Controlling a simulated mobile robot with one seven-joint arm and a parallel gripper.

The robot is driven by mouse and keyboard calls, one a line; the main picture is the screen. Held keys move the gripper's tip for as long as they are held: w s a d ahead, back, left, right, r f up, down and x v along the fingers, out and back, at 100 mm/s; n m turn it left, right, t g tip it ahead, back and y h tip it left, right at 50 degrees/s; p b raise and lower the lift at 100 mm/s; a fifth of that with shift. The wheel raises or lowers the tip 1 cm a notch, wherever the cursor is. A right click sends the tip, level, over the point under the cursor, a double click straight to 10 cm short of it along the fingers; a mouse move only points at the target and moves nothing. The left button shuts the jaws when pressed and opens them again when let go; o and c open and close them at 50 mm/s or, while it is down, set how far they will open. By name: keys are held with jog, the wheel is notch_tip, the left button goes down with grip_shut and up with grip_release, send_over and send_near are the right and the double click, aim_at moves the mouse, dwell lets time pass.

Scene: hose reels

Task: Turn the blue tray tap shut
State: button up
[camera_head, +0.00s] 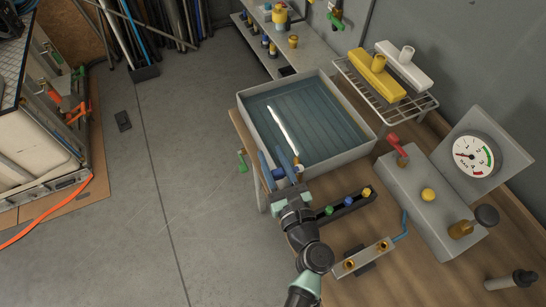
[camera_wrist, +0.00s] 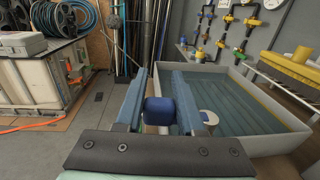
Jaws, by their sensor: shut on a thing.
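The blue tray tap (camera_wrist: 160,111) shows in the wrist view as a rounded dark blue handle between my two fingers. My gripper (camera_wrist: 160,92) is shut on it, with a finger on each side. In the head view my gripper (camera_head: 272,154) reaches to the near left corner of the grey tray (camera_head: 346,160), and the blue handle (camera_head: 277,173) shows small between the fingers. The tray has a blue-green inside. A white streak (camera_head: 283,130) lies across it; I cannot tell whether it is water or a pipe. The tap's body is mostly hidden.
A bar with green, blue and yellow knobs (camera_head: 347,202) lies near my wrist on the right. A grey box with a red lever (camera_head: 396,146) and a pressure gauge (camera_head: 473,155) stand further right. The floor at left is mostly clear.

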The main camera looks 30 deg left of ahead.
grip_shut()
jog(key=shift+w+t, duration=0.1)
jog(key=shift+t, duration=0.2)
jog(key=w+m+t+h+b, duration=0.1)
jog(key=m+h, duration=0.1)
jog(key=w+m+t+h+b, duration=0.1)
jog(key=m+t+h+b, duration=0.1)
jog(key=h, duration=0.1)
jog(key=w+m+t+h+b, duration=0.1)
jog(key=m+h+b, duration=0.1)
jog(key=h, duration=0.1)
jog(key=shift+a+t, duration=0.1)
jog(key=shift+t, duration=0.2)
jog(key=shift+w+d+m+g+h+b, duration=0.6)
jog(key=shift+m+h+b, duration=1.3)
jog(key=shift+h, duration=0.8)
jog(key=shift+w+d+m+g+h+b, duration=0.55)
jog(key=shift+m+h+b, duration=1.3)
jog(key=shift+h, duration=0.85)
jog(key=shift+w+d+m+g+h+b, duration=0.45)
jog(key=shift+w+d+m+h+b, duration=0.3)
jog(key=shift+m+h+b, duration=1.55)
jog(key=shift+n+h+p, duration=0.3)
jog(key=shift+n+h, duration=0.15)
jog(key=shift+h, duration=0.15)
